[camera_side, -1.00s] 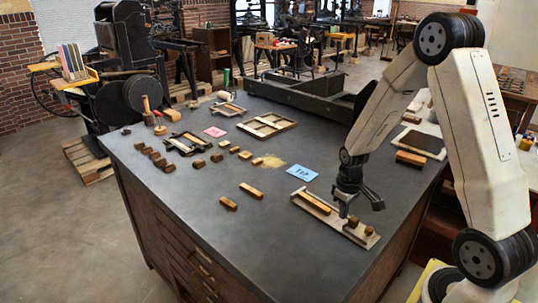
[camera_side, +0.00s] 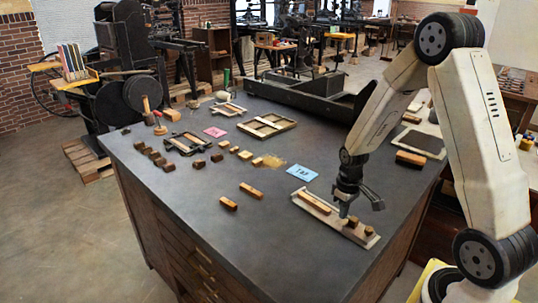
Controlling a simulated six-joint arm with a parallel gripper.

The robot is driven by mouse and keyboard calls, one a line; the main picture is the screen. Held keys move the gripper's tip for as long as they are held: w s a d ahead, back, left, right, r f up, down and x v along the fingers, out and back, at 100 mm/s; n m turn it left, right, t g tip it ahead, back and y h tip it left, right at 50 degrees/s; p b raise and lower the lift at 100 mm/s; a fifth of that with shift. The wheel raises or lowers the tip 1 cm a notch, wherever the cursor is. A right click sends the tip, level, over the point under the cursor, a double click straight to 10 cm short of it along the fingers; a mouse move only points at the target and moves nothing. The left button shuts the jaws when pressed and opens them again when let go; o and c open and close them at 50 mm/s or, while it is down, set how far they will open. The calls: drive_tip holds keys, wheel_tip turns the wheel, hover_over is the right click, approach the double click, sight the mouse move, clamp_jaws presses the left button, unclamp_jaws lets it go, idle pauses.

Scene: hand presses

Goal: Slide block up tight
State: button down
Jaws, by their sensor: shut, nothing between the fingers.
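A pale shallow tray (camera_side: 302,205) lies near the front right edge of the dark table. A long wooden strip (camera_side: 315,203) lies along its left part. Two small brown blocks sit in its right part: one block (camera_side: 353,221) close to my gripper and another block (camera_side: 369,231) at the right end. My gripper (camera_side: 345,211) points down over the tray, just right of the strip's end and beside the nearer block. It is shut and empty. Whether its tip touches the strip or block cannot be told at this size.
A blue note (camera_side: 302,173) lies behind the tray. Several small blocks (camera_side: 197,164) and wooden frames (camera_side: 266,126) spread farther back. The table between the loose strips and the tray is clear.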

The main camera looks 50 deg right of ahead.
sight(362, 230)
drive_tip(key=shift+s, duration=0.15)
drive_tip(key=shift+s+a, duration=0.15)
drive_tip(key=shift+s, duration=1.1)
drive_tip(key=shift+s+a, duration=0.1)
drive_tip(key=shift+s, duration=1.15)
drive_tip(key=shift+s, duration=0.45)
drive_tip(key=shift+c, duration=2)
unclamp_jaws()
drive_tip(key=shift+w, duration=0.1)
drive_tip(key=shift+r, duration=3.5)
drive_tip(key=shift+a, duration=0.1)
